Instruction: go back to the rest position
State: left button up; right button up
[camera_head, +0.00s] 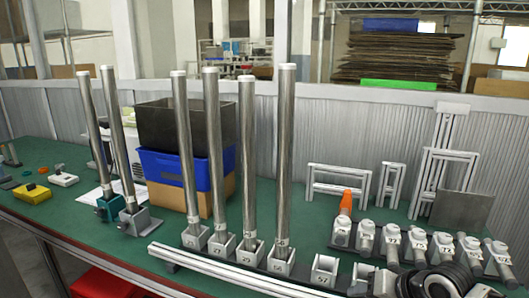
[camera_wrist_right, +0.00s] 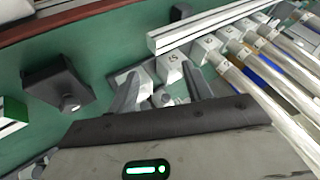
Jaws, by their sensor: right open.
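My right gripper (camera_wrist_right: 161,70) shows in the right wrist view with its two fingers apart. A white numbered holder (camera_wrist_right: 171,68) lies beyond and between the fingertips, and small metal parts (camera_wrist_right: 163,98) show between the fingers. I see nothing clamped in the jaws. In the head view, dark rounded parts (camera_head: 450,278) fill the bottom right corner; I cannot tell whether they are my arm or something else. My left gripper is in neither view.
Tall silver tubes (camera_head: 245,170) stand upright in numbered holders on the green table (camera_head: 100,230). An empty holder (camera_head: 324,270) is at their right. White rails (camera_head: 215,270) run along the front. Several short metal fittings (camera_head: 415,240) stand at right. A blue bin (camera_head: 165,166) stands behind.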

jog(key=s+a+f+n+t+y, duration=0.1)
jog(key=s+a+f+n, duration=0.2)
jog(key=s+a+f, duration=0.55)
jog(key=s+f+n+t+h, duration=0.2)
jog(key=s+f, duration=0.1)
jog(key=s, duration=1)
jog(key=shift+s+d+f+h, duration=0.3)
jog(key=shift+d+f, duration=0.05)
dwell(0.8)
